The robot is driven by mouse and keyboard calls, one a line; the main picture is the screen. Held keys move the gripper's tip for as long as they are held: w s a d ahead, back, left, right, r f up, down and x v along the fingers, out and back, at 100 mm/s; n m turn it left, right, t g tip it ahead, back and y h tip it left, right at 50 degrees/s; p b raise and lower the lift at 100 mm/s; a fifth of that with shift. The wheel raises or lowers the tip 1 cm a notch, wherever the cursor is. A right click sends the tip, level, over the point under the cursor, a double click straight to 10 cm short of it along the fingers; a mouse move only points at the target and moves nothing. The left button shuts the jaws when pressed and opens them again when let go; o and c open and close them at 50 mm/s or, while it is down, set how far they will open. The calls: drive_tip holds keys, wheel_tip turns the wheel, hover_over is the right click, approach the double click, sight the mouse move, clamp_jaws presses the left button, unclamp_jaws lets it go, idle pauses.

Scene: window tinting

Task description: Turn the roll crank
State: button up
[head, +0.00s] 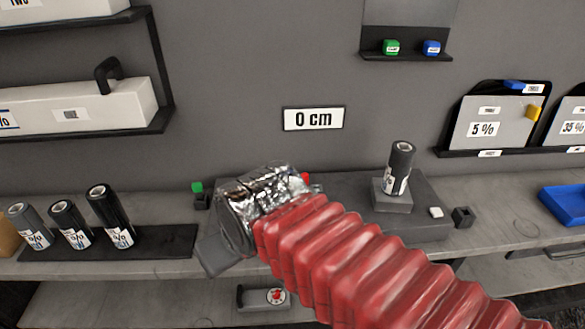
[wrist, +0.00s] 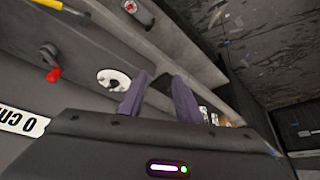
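In the head view my wrist covers the bench's left-middle part and hides the fingers.
A dark roll (head: 400,168) stands on the grey machine (head: 415,218). Several rolls stand on a black mat (head: 165,243) at left. A "0 cm" sign (head: 314,118) hangs on the wall. A white disc (wrist: 113,80) lies near the fingers. A blue tray (head: 565,204) sits at right.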

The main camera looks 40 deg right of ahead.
drive_tip(key=shift+w, duration=0.4)
drive_tip(key=shift+o, duration=0.2)
drive_tip(key=shift+o, duration=1.2)
drive_tip(key=shift+w+d+r, duration=0.15)
drive_tip(key=shift+w+d, duration=0.1)
drive_tip(key=w+d+r, duration=0.1)
drive_tip(key=w+d, duration=0.2)
drive_tip(key=d, duration=0.7)
drive_tip(key=w+d+r, duration=0.1)
drive_tip(key=w+d, duration=0.3)
drive_tip(key=d, duration=0.7)
drive_tip(key=w+d+n+g, duration=0.1)
drive_tip(key=w+d, duration=0.2)
drive_tip(key=d, duration=0.7)
drive_tip(key=shift+w+d+r, duration=0.2)
drive_tip(key=shift+r, duration=0.2)
